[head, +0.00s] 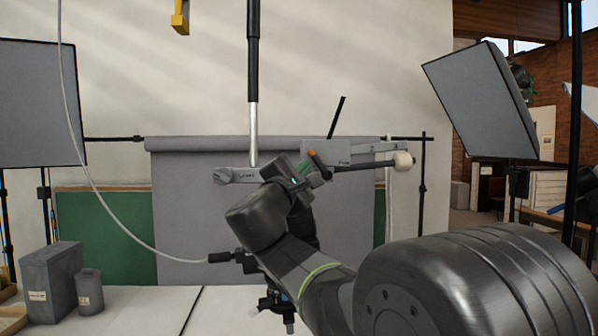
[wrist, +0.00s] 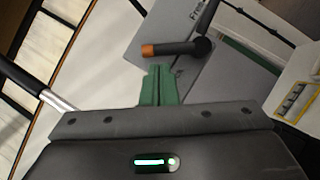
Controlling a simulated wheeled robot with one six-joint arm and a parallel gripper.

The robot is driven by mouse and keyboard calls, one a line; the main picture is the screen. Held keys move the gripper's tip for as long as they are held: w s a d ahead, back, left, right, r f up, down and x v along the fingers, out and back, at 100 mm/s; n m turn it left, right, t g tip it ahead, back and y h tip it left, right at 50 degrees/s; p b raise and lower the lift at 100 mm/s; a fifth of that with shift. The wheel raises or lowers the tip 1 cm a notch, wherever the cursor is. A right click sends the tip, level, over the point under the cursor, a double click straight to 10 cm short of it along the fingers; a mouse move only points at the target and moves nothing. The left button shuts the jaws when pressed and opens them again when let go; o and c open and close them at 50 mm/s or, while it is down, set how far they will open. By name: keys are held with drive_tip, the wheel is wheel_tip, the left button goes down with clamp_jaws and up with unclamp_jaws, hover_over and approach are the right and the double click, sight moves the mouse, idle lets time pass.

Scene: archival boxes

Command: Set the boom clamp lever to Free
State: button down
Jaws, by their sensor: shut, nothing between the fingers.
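The boom clamp lever is a dark bar with an orange tip (head: 312,153), seen just beyond my gripper in the head view. In the wrist view the lever (wrist: 180,48) lies roughly sideways, with its orange end at left and its round pivot at right. It is over a grey clamp plate (head: 322,150), where partly cut-off lettering shows at the top of the wrist view. My gripper (wrist: 159,68) has its green fingers shut and empty. Their tips are close below the orange end; I cannot tell whether they touch. My gripper (head: 306,166) hides part of the clamp in the head view.
A bar with a pale round end (head: 403,161) reaches right from the clamp. A vertical pole (head: 253,120) and grey bracket (head: 236,174) stand left of my gripper. A white cable (head: 125,225) hangs at left. A grey box (head: 51,282) and canister (head: 89,292) sit on the white table.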

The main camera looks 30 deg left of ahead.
drive_tip(key=shift+w+r, duration=0.2)
drive_tip(key=shift+w, duration=0.5)
drive_tip(key=shift+d+r+m+g+h, duration=0.1)
drive_tip(key=shift+r+m+g+h, duration=0.3)
drive_tip(key=shift+m, duration=0.5)
drive_tip(key=shift+w+d+r+m+g+h+p, duration=0.2)
drive_tip(key=shift+r+m+g+h+p, duration=0.3)
drive_tip(key=shift+m, duration=0.6)
drive_tip(key=m, duration=0.1)
drive_tip(key=d+r+m+g+p, duration=0.1)
drive_tip(key=m+g, duration=0.1)
drive_tip(key=shift+w+d+r, duration=0.2)
drive_tip(key=shift+w+r, duration=0.05)
drive_tip(key=shift+w, duration=0.1)
drive_tip(key=m, duration=0.1)
drive_tip(key=d+m+g+p, duration=0.1)
drive_tip(key=w+m+g+p, duration=0.1)
drive_tip(key=shift+d+r+m+y, duration=0.3)
drive_tip(key=shift+d+r, duration=0.05)
drive_tip(key=shift+d, duration=0.05)
drive_tip(key=shift+w+d+m+g+y+p, duration=0.3)
drive_tip(key=shift+d+m+g+p, duration=0.15)
drive_tip(key=shift+g, duration=0.25)
drive_tip(key=shift+w+d+f, duration=0.1)
drive_tip(key=shift+w, duration=0.05)
drive_tip(key=shift+d, duration=0.1)
